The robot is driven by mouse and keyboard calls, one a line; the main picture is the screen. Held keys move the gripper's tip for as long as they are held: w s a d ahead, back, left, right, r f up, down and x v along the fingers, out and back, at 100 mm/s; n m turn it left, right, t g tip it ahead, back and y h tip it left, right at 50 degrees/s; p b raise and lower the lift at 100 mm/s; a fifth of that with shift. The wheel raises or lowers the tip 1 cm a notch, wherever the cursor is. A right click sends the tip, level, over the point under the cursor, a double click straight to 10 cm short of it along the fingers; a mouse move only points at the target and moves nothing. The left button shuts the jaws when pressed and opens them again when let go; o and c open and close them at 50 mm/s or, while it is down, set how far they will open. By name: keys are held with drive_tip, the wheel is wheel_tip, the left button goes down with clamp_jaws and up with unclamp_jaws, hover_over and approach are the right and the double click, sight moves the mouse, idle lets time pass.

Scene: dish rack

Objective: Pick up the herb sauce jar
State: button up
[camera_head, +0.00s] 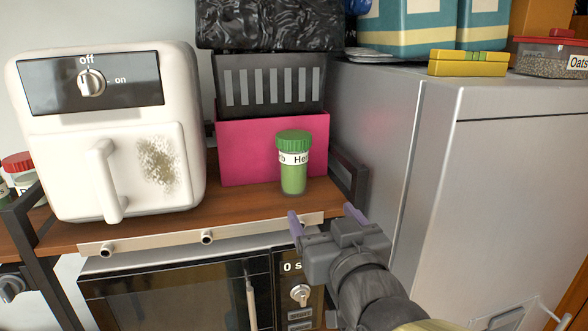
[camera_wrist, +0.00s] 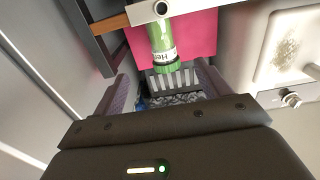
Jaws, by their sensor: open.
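The herb sauce jar (camera_head: 293,172) has a green lid, green contents and a white label reading "Herb". It stands upright on the wooden shelf, in front of a pink box. My gripper (camera_head: 320,214) is open and empty, in front of the shelf edge, just below and a little right of the jar, apart from it. In the wrist view the jar (camera_wrist: 163,45) appears upside down, ahead and between the directions of the two purple fingers of my gripper (camera_wrist: 165,88). Nothing hides the jar in the head view.
A white air fryer (camera_head: 190,110) stands left of the jar. The pink box (camera_head: 240,150) is behind it, with a dark crate (camera_head: 268,84) on top. A dark metal shelf frame (camera_head: 349,178) and a grey fridge (camera_head: 390,130) are close on the right. A microwave (camera_head: 180,305) sits below.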

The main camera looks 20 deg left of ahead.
drive_tip(key=b, duration=0.3)
drive_tip(key=w+b, duration=0.1)
drive_tip(key=b, duration=0.2)
drive_tip(key=shift+w+a+f, duration=0.25)
drive_tip(key=shift+a+f, duration=0.05)
drive_tip(key=shift+a, duration=0.1)
drive_tip(key=shift+w+a+b, duration=0.1)
drive_tip(key=shift+a+b, duration=0.1)
drive_tip(key=shift+b, duration=1)
drive_tip(key=p, duration=0.3)
approach(297, 175)
drive_tip(key=x, duration=0.5)
drive_tip(key=shift+w, duration=0.1)
drive_tip(key=shift+w+a+f, duration=0.1)
drive_tip(key=shift+w+a, duration=0.15)
drive_tip(key=shift+w, duration=0.15)
drive_tip(key=shift+s, duration=0.1)
